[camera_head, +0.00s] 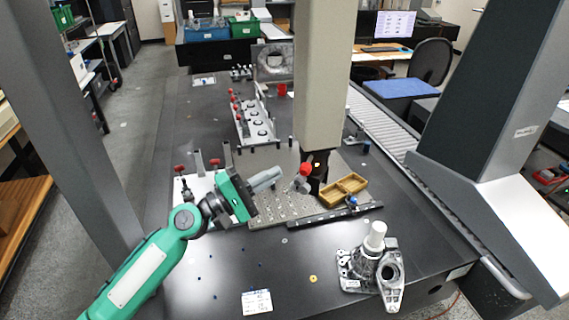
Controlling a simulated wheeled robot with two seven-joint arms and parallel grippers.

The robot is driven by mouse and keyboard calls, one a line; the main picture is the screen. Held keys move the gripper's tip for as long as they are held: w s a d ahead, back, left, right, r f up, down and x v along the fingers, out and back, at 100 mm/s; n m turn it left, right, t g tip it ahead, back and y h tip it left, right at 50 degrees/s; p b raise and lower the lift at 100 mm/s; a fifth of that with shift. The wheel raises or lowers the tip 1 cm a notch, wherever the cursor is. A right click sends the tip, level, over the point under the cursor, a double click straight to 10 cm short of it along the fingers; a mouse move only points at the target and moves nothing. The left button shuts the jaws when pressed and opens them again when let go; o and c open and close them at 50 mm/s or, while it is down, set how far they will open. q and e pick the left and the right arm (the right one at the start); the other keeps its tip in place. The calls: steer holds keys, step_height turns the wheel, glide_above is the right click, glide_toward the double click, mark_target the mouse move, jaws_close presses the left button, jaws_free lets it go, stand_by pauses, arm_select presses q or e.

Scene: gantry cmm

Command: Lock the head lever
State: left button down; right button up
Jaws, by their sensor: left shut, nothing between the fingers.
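The measuring head (318,172) is the dark block at the lower end of the beige vertical column (319,80), near the middle of the head view. A lever with a red knob (306,168) sticks out on its left side, with a pale grey part below it. My left gripper (279,173) comes in from the left on a green arm. Its grey fingers are shut and empty and point right at the lever, with a small gap between fingertips and knob. Whether the lever is locked cannot be told. My right gripper is not in view.
A perforated plate (285,208) lies under the head, with a tan divided tray (344,188) to its right. A metal casting with a white cylinder (375,238) stands at the front right. A rack with red knobs (256,124) is behind. The dark table's front left is mostly clear.

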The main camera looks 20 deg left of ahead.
arm_select(q)
steer(key=d+p, duration=0.1)
steer(key=d, duration=0.1)
steer(key=d+r+p, duration=0.1)
steer(key=shift+s+d+r+p, duration=0.1)
steer(key=shift+d+r+p, duration=0.1)
steer(key=shift+d+p, duration=0.15)
stand_by(0.3)
